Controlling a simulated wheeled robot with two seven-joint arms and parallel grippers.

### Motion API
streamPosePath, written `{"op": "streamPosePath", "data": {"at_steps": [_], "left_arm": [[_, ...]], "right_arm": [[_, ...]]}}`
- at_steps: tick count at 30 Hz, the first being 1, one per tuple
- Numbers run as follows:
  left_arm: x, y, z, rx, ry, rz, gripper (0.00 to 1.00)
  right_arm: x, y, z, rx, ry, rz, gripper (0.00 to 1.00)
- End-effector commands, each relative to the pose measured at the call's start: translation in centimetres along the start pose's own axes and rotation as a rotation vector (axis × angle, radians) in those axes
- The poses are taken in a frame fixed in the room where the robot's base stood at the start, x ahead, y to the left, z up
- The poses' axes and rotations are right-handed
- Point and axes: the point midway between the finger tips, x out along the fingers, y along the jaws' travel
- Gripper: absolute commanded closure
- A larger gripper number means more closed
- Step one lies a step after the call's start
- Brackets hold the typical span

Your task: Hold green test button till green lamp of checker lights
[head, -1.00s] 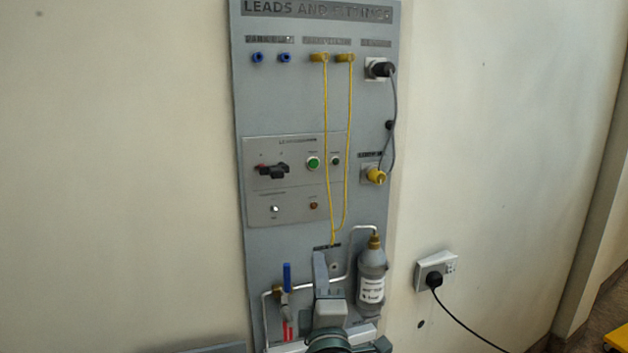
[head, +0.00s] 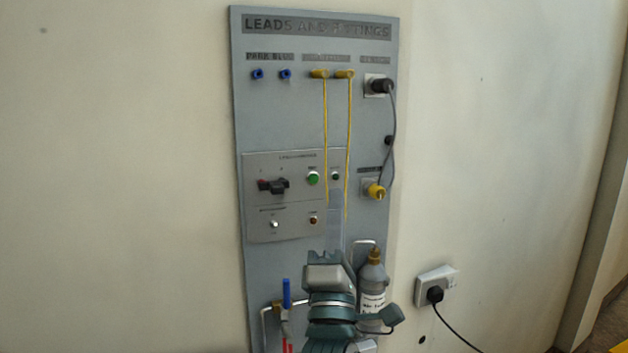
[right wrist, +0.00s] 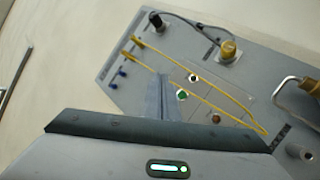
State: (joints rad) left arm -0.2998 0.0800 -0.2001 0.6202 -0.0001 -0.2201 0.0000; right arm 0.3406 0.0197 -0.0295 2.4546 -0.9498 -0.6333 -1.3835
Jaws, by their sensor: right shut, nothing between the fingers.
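The checker panel (head: 255,200) is a grey plate on the wall board. Its green button (head: 313,178) has a pale rim. In the right wrist view the green button (right wrist: 182,95) and the lamp (right wrist: 193,78) lie just beyond the fingertips. My right gripper (head: 335,193) is shut and empty, its grey fingers pointing up the board. The tips show below and right of the button, beside the lamp; whether they touch the board I cannot tell. My left gripper is not in view.
Two yellow leads (head: 348,140) hang past the lamp, close to my fingers. A black rotary switch (head: 275,186) sits left of the button. A grey bottle (head: 372,280) and a blue-handled valve (head: 287,292) flank my right wrist. The wall socket (head: 435,285) is at right.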

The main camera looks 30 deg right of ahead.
Motion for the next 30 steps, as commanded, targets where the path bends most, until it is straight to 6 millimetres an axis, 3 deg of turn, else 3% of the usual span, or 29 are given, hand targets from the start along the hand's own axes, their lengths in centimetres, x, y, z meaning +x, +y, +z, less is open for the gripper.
{"op": "streamPosePath", "data": {"at_steps": [11, 30], "left_arm": [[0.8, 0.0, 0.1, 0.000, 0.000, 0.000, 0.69], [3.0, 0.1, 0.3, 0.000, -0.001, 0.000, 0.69]], "right_arm": [[1.0, -1.0, -0.9, 0.000, 0.000, 0.000, 1.00], [5.7, -4.2, -4.2, 0.000, 0.000, -0.001, 1.00]]}}
